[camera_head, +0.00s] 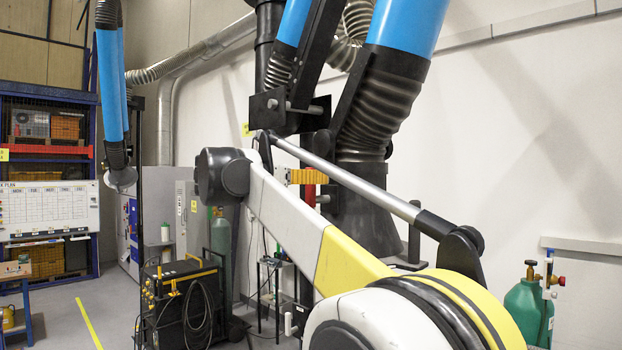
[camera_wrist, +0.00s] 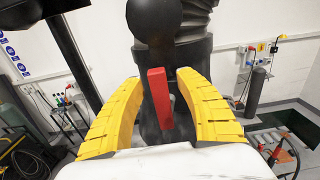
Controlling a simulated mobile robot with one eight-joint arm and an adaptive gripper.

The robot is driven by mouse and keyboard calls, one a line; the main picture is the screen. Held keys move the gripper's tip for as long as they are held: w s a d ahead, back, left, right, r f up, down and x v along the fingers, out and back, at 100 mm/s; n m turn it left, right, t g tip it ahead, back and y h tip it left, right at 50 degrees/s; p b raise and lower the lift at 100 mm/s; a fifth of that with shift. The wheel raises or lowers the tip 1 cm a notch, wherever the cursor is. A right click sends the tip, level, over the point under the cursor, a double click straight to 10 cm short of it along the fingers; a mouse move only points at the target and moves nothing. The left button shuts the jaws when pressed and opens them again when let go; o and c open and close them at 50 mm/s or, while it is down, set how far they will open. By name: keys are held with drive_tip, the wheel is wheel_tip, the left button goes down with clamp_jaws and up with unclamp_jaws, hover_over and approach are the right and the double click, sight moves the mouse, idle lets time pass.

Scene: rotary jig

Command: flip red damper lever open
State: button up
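The red damper lever (camera_wrist: 158,98) is a narrow upright bar in the wrist view, in front of a black duct (camera_wrist: 186,52). My gripper (camera_wrist: 158,82) has two curved yellow fingers, open, one on each side of the lever. A gap shows between the lever and each finger; I cannot tell how deep the lever sits between them. In the head view my gripper (camera_head: 308,176) shows as a small orange-yellow shape at the end of my arm, with part of the red lever (camera_head: 309,195) just below it. My arm hides much of the area around it.
A black cone-shaped duct base (camera_head: 362,222) stands right behind the lever, with blue extraction arms (camera_head: 408,25) overhead. A welding machine (camera_head: 182,300) with cables stands at lower left. A green gas cylinder (camera_head: 527,305) stands at right. The wall (camera_head: 540,130) is behind.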

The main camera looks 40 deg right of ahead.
drive_tip(key=shift+a, duration=0.1)
drive_tip(key=s+a, duration=0.1)
drive_tip(key=a, duration=1)
drive_tip(key=shift+a+r, duration=0.15)
drive_tip(key=shift+a, duration=0.25)
